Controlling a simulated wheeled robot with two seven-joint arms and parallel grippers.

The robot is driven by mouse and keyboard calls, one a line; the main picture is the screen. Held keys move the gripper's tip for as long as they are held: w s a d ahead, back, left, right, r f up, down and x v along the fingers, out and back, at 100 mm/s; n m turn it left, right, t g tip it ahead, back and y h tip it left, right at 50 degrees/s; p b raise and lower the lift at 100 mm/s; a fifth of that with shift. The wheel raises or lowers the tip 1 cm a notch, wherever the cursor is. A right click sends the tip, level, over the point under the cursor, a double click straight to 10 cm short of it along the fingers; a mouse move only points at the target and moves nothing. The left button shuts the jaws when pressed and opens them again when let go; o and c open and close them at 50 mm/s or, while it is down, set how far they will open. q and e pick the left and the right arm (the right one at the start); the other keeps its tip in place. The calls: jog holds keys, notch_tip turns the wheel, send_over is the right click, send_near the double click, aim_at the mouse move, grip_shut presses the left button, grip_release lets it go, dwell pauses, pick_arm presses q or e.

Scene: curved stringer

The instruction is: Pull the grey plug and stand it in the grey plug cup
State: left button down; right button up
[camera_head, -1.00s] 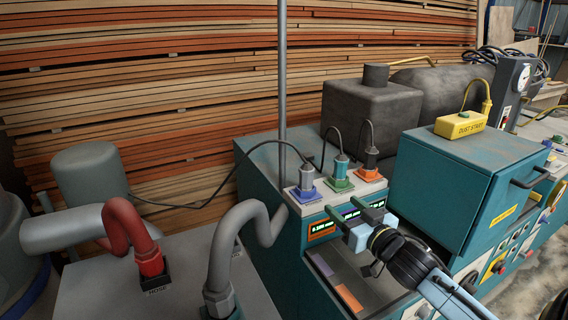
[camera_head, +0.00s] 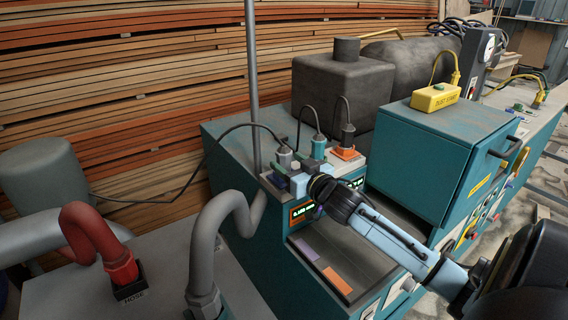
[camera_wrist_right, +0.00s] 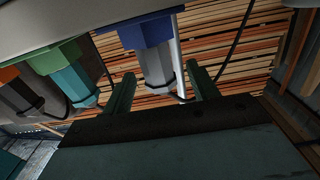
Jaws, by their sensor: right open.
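The grey plug (camera_head: 284,155) stands in the blue socket at the left end of a row of three on the teal machine, with a dark cable from its top. In the right wrist view the grey plug (camera_wrist_right: 158,68) shows under its blue socket (camera_wrist_right: 148,30), in a turned picture. My right gripper (camera_head: 287,172) is open at the plug. Its two dark green fingers (camera_wrist_right: 159,88) lie one on either side of the plug, with gaps visible. The gripper partly hides the sockets in the head view. I cannot make out the grey plug cup. My left gripper is out of view.
A teal plug (camera_head: 318,147) and a dark plug with an orange base (camera_head: 346,143) stand close to the right. A grey hose (camera_head: 225,215) and a red hose (camera_head: 95,240) rise at the left. A teal cabinet (camera_head: 440,150) stands to the right.

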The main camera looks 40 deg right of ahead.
aim_at(280, 156)
jog(key=w, duration=0.5)
jog(key=shift+d+f+b, duration=0.15)
jog(key=shift+d+b, duration=0.15)
jog(key=shift+d, duration=0.1)
jog(key=c, duration=1.1)
